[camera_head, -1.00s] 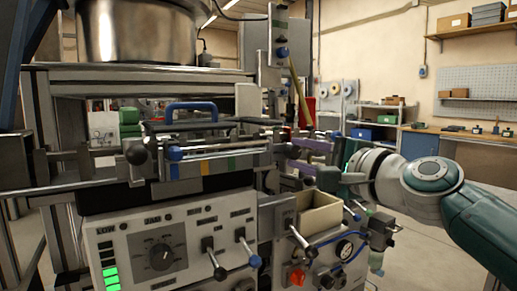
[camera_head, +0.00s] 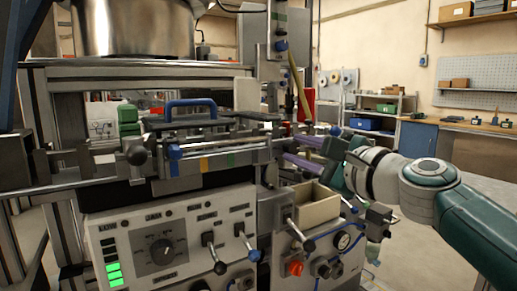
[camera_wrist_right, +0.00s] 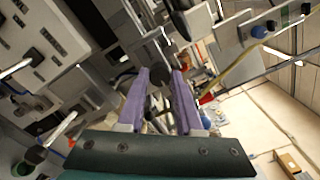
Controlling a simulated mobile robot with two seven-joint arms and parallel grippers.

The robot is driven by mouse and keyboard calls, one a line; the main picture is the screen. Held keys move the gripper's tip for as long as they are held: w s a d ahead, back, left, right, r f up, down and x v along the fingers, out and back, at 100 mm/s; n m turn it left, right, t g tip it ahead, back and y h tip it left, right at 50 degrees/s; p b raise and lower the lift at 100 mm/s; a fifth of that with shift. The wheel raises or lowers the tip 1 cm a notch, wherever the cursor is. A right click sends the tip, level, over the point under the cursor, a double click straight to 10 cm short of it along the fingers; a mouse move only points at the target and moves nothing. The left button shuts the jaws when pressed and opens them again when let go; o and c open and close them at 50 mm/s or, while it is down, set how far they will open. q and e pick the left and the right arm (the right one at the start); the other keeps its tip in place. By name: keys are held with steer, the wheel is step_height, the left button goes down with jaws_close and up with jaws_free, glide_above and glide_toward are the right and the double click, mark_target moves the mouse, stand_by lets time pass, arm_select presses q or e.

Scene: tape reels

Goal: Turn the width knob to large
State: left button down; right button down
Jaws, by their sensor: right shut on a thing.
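My right gripper (camera_head: 289,152) reaches in from the right at the machine's right side, its two purple fingers pointing left. In the right wrist view the fingers (camera_wrist_right: 160,80) are closed around a small dark round knob (camera_wrist_right: 158,77), which sits between the tips. I take this as the width knob, but no width label is readable on it, and its setting cannot be told. In the head view the knob is mostly hidden by the fingers and machine parts. My left gripper is not in view.
A beige open bin (camera_head: 317,208) and an orange-red knob (camera_head: 294,268) lie below the right gripper. A blue handle (camera_head: 190,107) tops the machine. The floor at right is clear.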

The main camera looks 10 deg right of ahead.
steer(key=c, duration=0.6)
jaws_free()
steer(key=shift+s+d, duration=0.1)
steer(key=shift+s, duration=0.15)
steer(key=p+v, duration=0.2)
steer(key=v, duration=0.7)
steer(key=shift+s, duration=0.2)
